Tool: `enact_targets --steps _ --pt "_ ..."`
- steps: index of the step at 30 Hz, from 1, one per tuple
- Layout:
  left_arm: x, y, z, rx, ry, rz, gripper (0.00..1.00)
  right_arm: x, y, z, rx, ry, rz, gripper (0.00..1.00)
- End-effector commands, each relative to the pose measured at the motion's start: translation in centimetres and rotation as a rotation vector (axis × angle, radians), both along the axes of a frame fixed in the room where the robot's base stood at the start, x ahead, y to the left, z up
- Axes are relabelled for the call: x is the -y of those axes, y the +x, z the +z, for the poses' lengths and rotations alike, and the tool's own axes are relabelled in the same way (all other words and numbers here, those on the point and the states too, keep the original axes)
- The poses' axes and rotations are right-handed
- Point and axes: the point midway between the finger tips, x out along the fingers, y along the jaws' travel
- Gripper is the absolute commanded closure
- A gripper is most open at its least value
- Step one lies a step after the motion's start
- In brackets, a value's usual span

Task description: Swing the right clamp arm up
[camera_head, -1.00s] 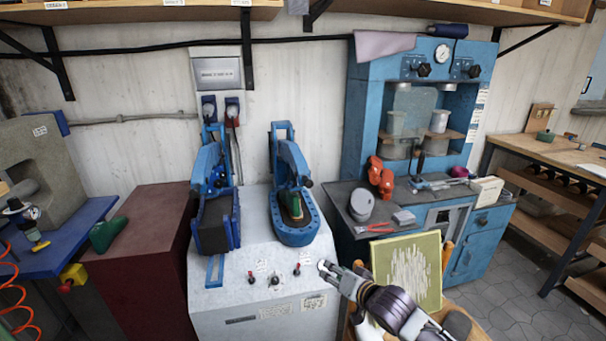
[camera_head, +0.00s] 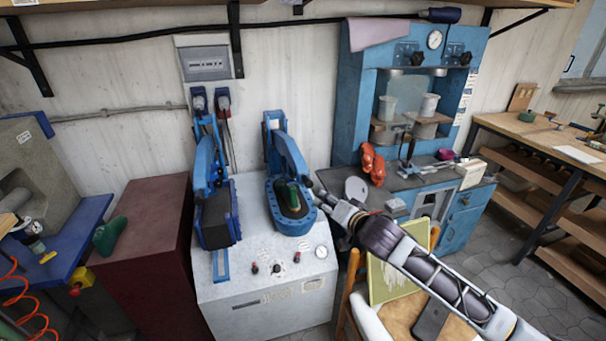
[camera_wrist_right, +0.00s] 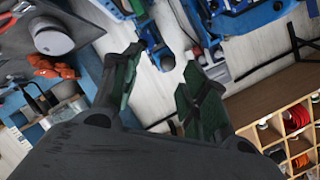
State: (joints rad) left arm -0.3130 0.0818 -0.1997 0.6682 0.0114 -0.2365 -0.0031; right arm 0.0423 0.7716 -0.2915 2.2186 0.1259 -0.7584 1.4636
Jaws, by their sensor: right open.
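The right clamp arm (camera_head: 289,154) is a blue bar on the right-hand station of the grey press. It slants down from its upright post (camera_head: 273,122) toward the blue oval bed (camera_head: 273,206), where a green shoe form (camera_head: 292,198) sits. My right gripper (camera_head: 319,191) is at the right edge of that bed, beside the arm's lower end. In the right wrist view its dark green-padded fingers (camera_wrist_right: 163,68) are apart with nothing between them. Blue press parts (camera_wrist_right: 178,35) show beyond the fingertips; whether they touch is unclear. My left gripper is out of view.
The left station's blue clamp (camera_head: 207,165) stands close by on the same grey press cabinet (camera_head: 262,290). A blue machine (camera_head: 350,110) with a grey worktop is to the right. A chair (camera_head: 352,290) with a yellow-green board is below my right arm.

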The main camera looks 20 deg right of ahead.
Motion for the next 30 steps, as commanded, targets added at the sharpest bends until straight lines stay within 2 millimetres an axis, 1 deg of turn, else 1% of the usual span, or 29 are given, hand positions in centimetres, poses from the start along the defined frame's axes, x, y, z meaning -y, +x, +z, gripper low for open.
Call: enact_targets --steps 1,4,7,22,30 --pt "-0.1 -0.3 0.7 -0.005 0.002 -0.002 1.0 0.1 0.1 1.3 0.006 0.003 -0.003 0.56" --pt "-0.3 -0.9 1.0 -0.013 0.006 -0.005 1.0 0.3 0.3 2.3 0.012 0.012 -0.009 0.56" --pt "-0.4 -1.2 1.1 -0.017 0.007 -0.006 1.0 0.4 0.4 2.8 0.016 0.02 -0.013 0.56" --pt "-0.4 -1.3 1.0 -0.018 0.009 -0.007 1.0 0.4 0.6 2.7 0.017 0.022 -0.015 0.56" --pt "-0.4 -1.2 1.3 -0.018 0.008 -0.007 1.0 0.2 1.6 2.6 0.018 0.023 -0.015 0.56"
